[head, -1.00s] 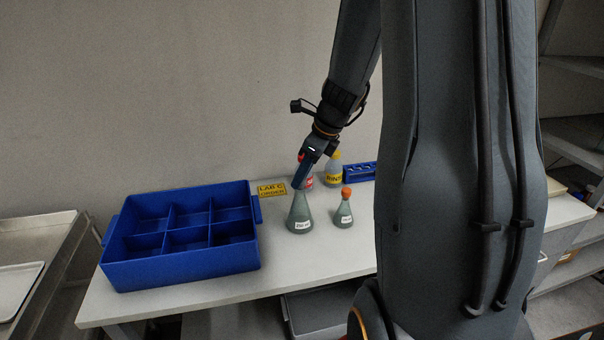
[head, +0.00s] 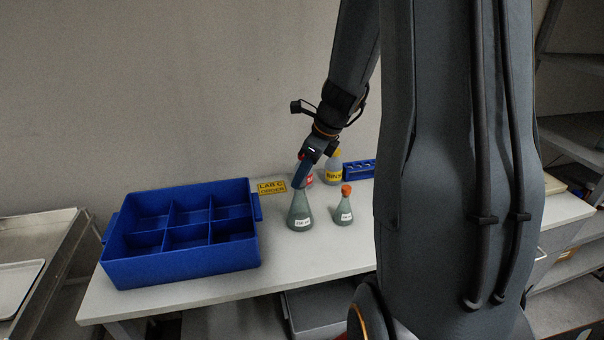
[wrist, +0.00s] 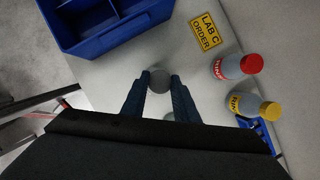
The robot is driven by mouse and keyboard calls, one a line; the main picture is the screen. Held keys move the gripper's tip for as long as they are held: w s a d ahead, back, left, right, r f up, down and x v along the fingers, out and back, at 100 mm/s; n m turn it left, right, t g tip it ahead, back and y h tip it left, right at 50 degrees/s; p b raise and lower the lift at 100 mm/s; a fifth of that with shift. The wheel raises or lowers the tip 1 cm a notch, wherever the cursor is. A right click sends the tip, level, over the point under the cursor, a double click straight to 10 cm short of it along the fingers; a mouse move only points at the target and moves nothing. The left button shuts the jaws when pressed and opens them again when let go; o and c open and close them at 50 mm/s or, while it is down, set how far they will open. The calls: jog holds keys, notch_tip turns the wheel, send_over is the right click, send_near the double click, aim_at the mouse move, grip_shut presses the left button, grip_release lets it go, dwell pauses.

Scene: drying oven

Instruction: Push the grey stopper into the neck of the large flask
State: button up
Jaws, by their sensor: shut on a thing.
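The large flask (head: 300,212) stands upright on the white table, with a white label on its front. My gripper (head: 299,184) is directly over its neck, pointing down, with the fingertips at the top of the flask. In the wrist view my gripper (wrist: 160,82) is shut on the round grey stopper (wrist: 160,78), which shows between the fingertips. The fingers hide the neck, so I cannot tell how deep the stopper sits in it. A smaller flask (head: 344,208) with an orange stopper (head: 346,190) stands just to the right, apart from the large one.
A blue divided crate (head: 180,263) stands left of the flask. Behind are a yellow "LAB C ORDER" sign (head: 271,187), a red-capped bottle (wrist: 231,67), a yellow-capped bottle (head: 333,172) and a blue rack (head: 359,170). The table front is clear.

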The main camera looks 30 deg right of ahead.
jog(key=shift+f, duration=0.15)
jog(key=o, duration=1.1)
jog(key=o, duration=0.5)
jog(key=shift+r+p, duration=3.55)
jog(key=shift+p, duration=0.3)
